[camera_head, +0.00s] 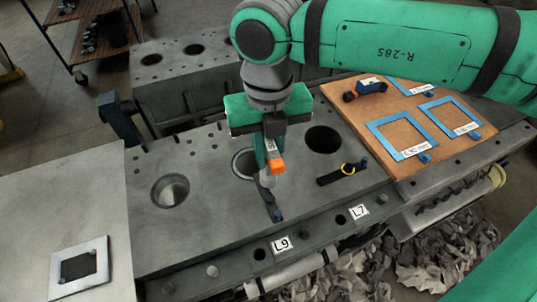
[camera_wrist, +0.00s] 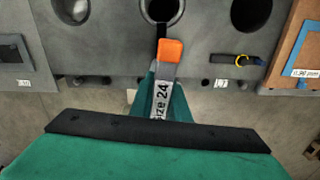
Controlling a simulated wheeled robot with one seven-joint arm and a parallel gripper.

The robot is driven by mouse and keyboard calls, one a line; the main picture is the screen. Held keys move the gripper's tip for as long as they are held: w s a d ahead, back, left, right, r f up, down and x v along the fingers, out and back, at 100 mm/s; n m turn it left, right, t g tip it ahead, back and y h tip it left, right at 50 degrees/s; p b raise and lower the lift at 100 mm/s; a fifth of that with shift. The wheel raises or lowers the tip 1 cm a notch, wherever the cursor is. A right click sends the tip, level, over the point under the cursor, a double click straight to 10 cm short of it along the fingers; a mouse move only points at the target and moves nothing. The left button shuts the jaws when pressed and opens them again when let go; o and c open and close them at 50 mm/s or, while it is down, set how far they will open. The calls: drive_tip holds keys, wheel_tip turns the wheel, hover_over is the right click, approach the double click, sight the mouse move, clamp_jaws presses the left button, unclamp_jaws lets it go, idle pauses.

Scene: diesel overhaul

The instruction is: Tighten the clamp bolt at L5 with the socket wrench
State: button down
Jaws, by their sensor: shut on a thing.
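My gripper (camera_head: 274,150) is shut on the socket wrench (camera_head: 276,166), which has an orange block and a grey lower end. In the wrist view the wrench (camera_wrist: 162,95) shows a label reading "Size 24". It is over the engine block's top beside the middle bore. A dark bar (camera_head: 269,199) with a blue end lies just below the wrench in the head view; I cannot tell whether they touch. Another dark bar (camera_head: 328,179) with a yellow ring and blue end lies right of it. Labels L9 (camera_head: 281,243) and L7 (camera_head: 358,211) show on the block's front ledge; I see no readable L5 label.
A pale plate (camera_head: 70,210) with a square frame is at left. Open bores (camera_head: 170,190) pierce the block. Crumpled scraps (camera_head: 440,258) lie below right.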

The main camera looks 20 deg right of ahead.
drive_tip(key=shift+s, duration=0.1)
drive_tip(key=s+a, duration=0.2)
drive_tip(key=s, duration=0.4)
drive_tip(key=shift+s, duration=0.35)
